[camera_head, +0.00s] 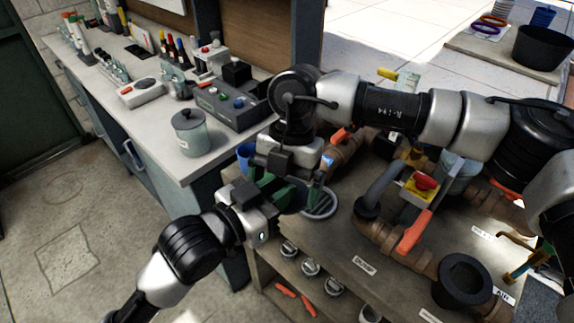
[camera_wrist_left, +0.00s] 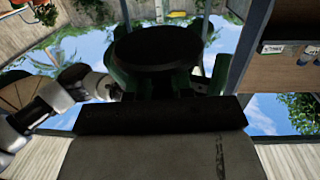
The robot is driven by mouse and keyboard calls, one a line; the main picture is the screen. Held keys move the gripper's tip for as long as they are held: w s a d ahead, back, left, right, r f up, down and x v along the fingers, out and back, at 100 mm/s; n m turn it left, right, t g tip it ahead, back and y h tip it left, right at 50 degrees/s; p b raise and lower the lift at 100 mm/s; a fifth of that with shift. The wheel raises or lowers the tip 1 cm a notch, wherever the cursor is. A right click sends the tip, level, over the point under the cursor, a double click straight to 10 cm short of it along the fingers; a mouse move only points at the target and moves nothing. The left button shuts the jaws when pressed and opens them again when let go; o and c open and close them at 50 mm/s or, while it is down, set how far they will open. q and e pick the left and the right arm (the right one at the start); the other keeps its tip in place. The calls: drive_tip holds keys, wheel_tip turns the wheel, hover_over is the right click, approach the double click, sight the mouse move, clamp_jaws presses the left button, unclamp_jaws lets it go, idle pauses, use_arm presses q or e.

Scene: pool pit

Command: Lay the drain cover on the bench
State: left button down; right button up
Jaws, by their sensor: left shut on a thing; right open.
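The drain cover (camera_head: 320,204), a round grey slotted disc, shows at the front left corner of the brown bench (camera_head: 335,250). My left gripper (camera_head: 283,195), with green fingers, is shut on its near side. In the left wrist view the cover (camera_wrist_left: 158,50) is a dark round disc between the green fingers. My right gripper (camera_head: 291,176) is open just above and behind the left one. I cannot tell whether the cover touches the bench.
Pipes with an orange-handled valve (camera_head: 415,230) and a black flanged fitting (camera_head: 463,283) crowd the brown bench. A grey counter (camera_head: 155,130) on the left bears a lidded pot (camera_head: 190,135) and a control box (camera_head: 235,108). The brown top's front middle is fairly clear.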

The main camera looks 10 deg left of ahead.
drive_tip(key=shift+f, duration=0.15)
drive_tip(key=shift+c, duration=0.2)
drive_tip(key=c, duration=0.7)
use_arm(q)
drive_tip(key=c, duration=0.9)
unclamp_jaws()
use_arm(e)
drive_tip(key=shift+s, duration=0.1)
drive_tip(key=shift+c, duration=0.2)
use_arm(q)
drive_tip(key=shift+w+a, duration=0.15)
